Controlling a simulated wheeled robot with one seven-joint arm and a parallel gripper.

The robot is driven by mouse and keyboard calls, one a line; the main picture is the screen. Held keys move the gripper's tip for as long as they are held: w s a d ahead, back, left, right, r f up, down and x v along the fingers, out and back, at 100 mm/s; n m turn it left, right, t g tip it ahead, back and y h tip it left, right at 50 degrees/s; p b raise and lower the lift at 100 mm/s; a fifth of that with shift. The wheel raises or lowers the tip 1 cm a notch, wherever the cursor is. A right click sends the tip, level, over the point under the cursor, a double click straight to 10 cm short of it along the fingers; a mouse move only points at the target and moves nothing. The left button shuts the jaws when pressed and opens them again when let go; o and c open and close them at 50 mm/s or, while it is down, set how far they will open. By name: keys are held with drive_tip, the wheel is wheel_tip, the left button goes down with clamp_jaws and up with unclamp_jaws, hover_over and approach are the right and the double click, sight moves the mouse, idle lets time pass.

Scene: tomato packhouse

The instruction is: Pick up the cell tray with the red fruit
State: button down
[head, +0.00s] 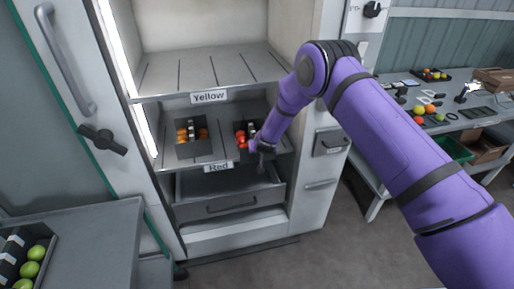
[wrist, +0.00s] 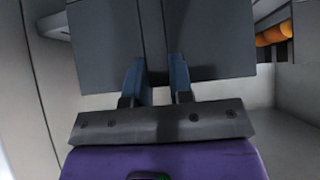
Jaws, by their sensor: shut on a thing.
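The dark cell tray with the red fruit (head: 258,129) is on the middle shelf of the open cabinet, right of another tray. Its red fruit (head: 240,137) shows on its left side, and my arm covers part of its right and front. My gripper (head: 256,148) reaches in at the front of this tray. In the wrist view my gripper (wrist: 158,75) is shut, with both fingers close on a grey part of the tray (wrist: 215,50). The red fruit is hidden in the wrist view. I cannot tell whether the tray is lifted off the shelf.
A tray with orange fruit (head: 191,152) stands to the left on the same shelf. The upper shelf, labelled Yellow (head: 209,97), is empty. A label Red (head: 217,167) is on the middle shelf's edge, above a drawer (head: 230,206). A tray of green fruit (head: 47,243) sits at the lower left.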

drive_tip(key=shift+s, duration=0.1)
drive_tip(key=c, duration=0.9)
unclamp_jaws()
drive_tip(key=v, duration=1)
drive_tip(key=shift+s+d+r, duration=0.1)
drive_tip(key=shift+s+r, duration=0.15)
drive_tip(key=shift+r, duration=0.05)
